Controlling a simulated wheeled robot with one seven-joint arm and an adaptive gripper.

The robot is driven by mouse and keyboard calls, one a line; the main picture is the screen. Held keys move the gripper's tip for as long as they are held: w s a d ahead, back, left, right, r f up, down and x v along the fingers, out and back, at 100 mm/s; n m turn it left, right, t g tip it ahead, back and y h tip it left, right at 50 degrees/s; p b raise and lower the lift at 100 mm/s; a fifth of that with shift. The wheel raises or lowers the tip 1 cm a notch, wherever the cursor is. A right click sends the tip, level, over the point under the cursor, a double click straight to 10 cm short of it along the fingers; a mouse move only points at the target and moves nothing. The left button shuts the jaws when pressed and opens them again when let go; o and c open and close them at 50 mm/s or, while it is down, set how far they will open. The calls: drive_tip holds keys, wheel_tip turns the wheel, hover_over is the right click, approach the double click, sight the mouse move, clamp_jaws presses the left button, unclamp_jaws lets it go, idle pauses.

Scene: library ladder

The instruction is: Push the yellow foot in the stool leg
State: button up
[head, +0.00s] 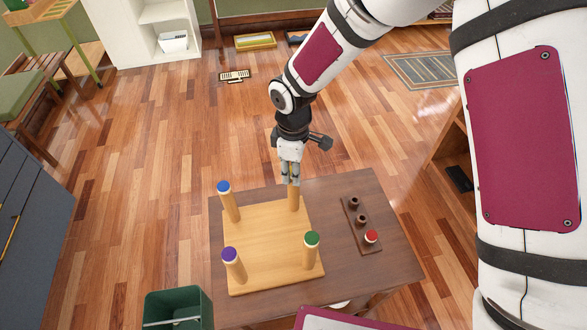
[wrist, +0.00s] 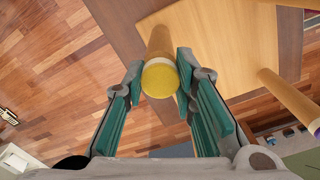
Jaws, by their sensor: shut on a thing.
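An upside-down wooden stool (head: 268,245) lies on the dark table with its legs pointing up. My gripper (head: 291,178) is over its far right leg (head: 294,200), pointing down. In the wrist view the yellow foot (wrist: 160,80) is a round disc at the end of this leg (wrist: 160,42), between the two green-padded fingers of my gripper (wrist: 160,68), which is shut on it. The foot looks in line with the leg; how deep it sits cannot be told. In the head view the fingers hide it.
The other legs carry a blue foot (head: 223,187), a purple foot (head: 229,254) and a green foot (head: 312,238). A brown rack (head: 351,213) at the right holds a red foot (head: 371,236); its other two holders look empty. A green bin (head: 178,302) stands at the front left.

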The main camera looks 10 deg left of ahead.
drive_tip(key=shift+f, duration=0.2)
idle(0.3)
drive_tip(key=o, duration=1.3)
drive_tip(key=shift+r, duration=0.2)
drive_tip(key=shift+r+p, duration=0.8)
drive_tip(key=shift+r, duration=2.1)
